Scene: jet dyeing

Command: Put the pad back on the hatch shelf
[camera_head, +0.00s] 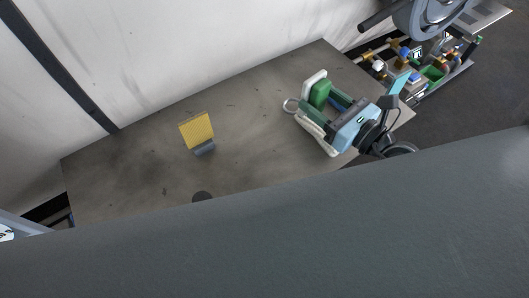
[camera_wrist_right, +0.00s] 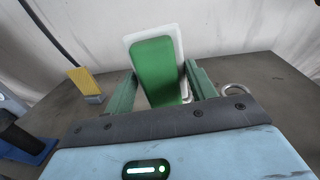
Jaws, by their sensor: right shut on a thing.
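My right gripper (camera_head: 322,101) is over the right part of the grey table, shut on a green pad (camera_head: 320,92). In the right wrist view the green pad (camera_wrist_right: 156,70) stands up between the two green fingers, with its lower part hidden by the gripper. A white backing or tray (camera_wrist_right: 131,41) shows behind the pad's edges; I cannot tell whether it is joined to it. A yellow, grid-faced pad (camera_head: 196,129) stands tilted in a small grey holder (camera_head: 204,149) left of the gripper. I cannot pick out a hatch shelf. My left gripper is not clearly in view.
The grey table (camera_head: 130,180) is mostly bare around the yellow pad. A pale ring (camera_head: 290,106) lies beside the right gripper. A pale wall closes the back. A cluttered cart (camera_head: 430,72) and a large grey wheel (camera_head: 425,14) are at the upper right.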

